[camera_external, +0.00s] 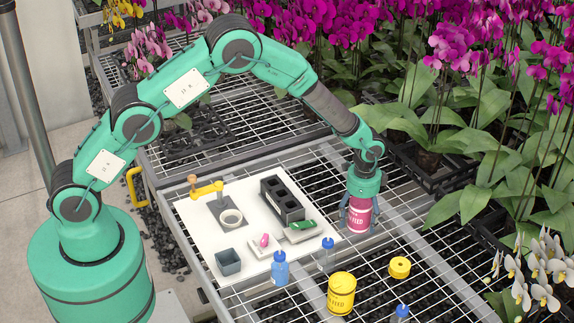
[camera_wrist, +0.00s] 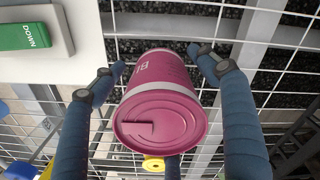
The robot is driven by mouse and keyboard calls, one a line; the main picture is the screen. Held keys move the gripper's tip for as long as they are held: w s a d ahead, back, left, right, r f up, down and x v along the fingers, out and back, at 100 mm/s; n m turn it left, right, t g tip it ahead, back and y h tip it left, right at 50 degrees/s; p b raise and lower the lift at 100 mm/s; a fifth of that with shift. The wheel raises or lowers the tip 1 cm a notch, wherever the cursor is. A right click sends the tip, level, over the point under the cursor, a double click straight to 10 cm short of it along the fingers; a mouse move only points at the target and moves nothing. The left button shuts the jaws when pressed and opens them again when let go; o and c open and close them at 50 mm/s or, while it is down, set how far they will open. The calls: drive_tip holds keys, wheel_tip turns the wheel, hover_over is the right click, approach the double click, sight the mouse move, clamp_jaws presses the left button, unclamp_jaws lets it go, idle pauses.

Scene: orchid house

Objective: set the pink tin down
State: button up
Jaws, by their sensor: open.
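The pink tin (camera_external: 358,217) with a white-lettered label stands upright on the wire-mesh bench top, just right of the white board. Its pink lid (camera_wrist: 160,120) faces the camera in the wrist view; its base is hidden there. My gripper (camera_external: 358,207) is over the tin, pointing down. The gripper (camera_wrist: 160,62) is open around the tin.
The white board (camera_external: 195,240) holds a black tray (camera_external: 285,208), a grey block with a green DOWN piece (camera_wrist: 26,37) and a grey cup (camera_external: 228,262). Bottles with blue caps (camera_external: 327,243), a yellow tin (camera_external: 341,294) and a yellow ring (camera_external: 400,267) stand in front. Orchids crowd the right.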

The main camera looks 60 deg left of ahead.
sight(361, 201)
drive_tip(key=shift+r, duration=0.1)
wheel_tip(361, 201, up, 12)
drive_tip(key=p, duration=0.3)
idle(0.4)
drive_tip(key=shift+r, duration=0.1)
idle(0.5)
